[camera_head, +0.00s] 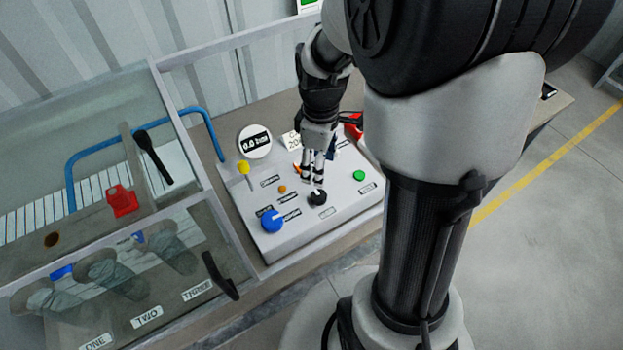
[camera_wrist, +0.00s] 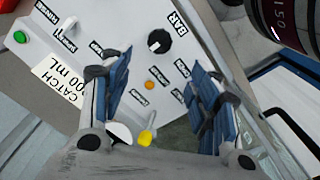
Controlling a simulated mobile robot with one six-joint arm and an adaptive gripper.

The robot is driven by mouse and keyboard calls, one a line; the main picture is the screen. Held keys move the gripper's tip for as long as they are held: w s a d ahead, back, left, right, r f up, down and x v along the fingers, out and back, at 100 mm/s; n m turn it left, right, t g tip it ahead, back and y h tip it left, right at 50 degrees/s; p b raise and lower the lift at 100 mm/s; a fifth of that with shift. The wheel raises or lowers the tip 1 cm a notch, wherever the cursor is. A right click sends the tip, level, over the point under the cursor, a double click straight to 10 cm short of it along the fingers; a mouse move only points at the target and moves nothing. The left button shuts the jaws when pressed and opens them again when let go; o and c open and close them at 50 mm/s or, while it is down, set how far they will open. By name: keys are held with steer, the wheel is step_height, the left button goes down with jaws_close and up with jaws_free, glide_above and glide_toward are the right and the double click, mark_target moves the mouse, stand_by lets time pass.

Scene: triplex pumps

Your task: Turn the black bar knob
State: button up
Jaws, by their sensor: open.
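The black bar knob (camera_head: 318,198) is a round black knob on the front part of the white control panel (camera_head: 343,207). In the wrist view the knob (camera_wrist: 159,43) has a white pointer mark and sits by a label reading BAR. My gripper (camera_head: 313,184) points down just behind and above the knob in the head view. In the wrist view my gripper (camera_wrist: 160,75) is open, with blue finger pads apart and nothing between them. The knob lies beyond the fingertips there; I cannot tell whether they touch it.
The panel also holds a blue knob (camera_head: 271,220), a yellow-topped lever (camera_head: 244,168), a green button (camera_head: 359,175), an orange button (camera_head: 282,189) and a round gauge (camera_head: 254,142). A glass-sided case (camera_head: 150,230) stands left. A catch card (camera_wrist: 62,82) is near my gripper.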

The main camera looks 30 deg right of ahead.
mark_target(318, 195)
step_height(318, 195, down, 12)
steer(key=b, duration=0.3)
steer(key=c, duration=1.1)
